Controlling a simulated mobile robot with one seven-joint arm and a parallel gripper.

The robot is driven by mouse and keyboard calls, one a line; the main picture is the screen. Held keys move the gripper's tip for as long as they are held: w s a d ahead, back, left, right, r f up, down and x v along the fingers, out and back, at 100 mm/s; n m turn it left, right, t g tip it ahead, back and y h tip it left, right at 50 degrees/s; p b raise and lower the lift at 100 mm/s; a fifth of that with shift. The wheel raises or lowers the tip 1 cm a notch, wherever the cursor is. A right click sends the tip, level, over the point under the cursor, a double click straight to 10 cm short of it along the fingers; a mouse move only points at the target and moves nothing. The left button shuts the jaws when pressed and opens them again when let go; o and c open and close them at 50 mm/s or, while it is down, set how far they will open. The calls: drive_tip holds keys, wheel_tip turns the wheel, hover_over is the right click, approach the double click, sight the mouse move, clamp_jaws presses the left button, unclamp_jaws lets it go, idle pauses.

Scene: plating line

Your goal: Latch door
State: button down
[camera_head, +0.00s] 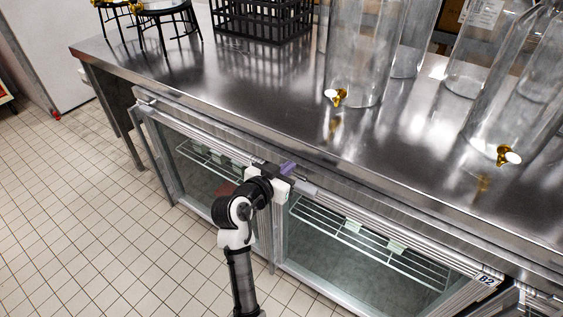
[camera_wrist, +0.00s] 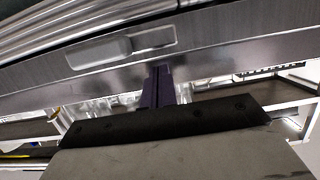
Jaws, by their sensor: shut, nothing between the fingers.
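Two glass-fronted doors sit under the steel counter: a left door (camera_head: 190,158) and a right door (camera_head: 355,245), both metal-framed. I cannot tell from here whether either stands slightly open. My gripper (camera_head: 288,168) is at the top rail, near where the two doors meet. In the wrist view its purple fingers (camera_wrist: 158,86) are together and empty, with their tips at the lower edge of a brushed metal rail (camera_wrist: 215,50). A grey latch piece (camera_wrist: 98,52) sits in a rectangular recess on that rail, above and left of the fingertips. Whether the fingers touch the rail is unclear.
The steel counter (camera_head: 245,95) carries glass dispensers (camera_head: 360,60) with gold taps at the right, a black crate (camera_head: 262,18) and black stands (camera_head: 165,25) at the back. Wire shelves (camera_head: 365,235) show behind the glass. The tiled floor (camera_head: 90,220) at the left is clear.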

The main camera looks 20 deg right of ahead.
drive_tip(key=shift+f, duration=0.6)
drive_tip(key=shift+w+a+f+n+g, duration=0.2)
drive_tip(key=shift+f+n+g, duration=0.15)
drive_tip(key=shift+n, duration=0.45)
wheel_tip(320, 180, down, 6)
drive_tip(key=n+g+h+p, duration=0.1)
drive_tip(key=n+h, duration=0.3)
drive_tip(key=n, duration=1)
drive_tip(key=shift+s+d+p, duration=0.25)
drive_tip(key=shift+s+p, duration=0.05)
drive_tip(key=shift+p, duration=0.2)
drive_tip(key=shift+f+h, duration=0.1)
drive_tip(key=shift+h, duration=0.2)
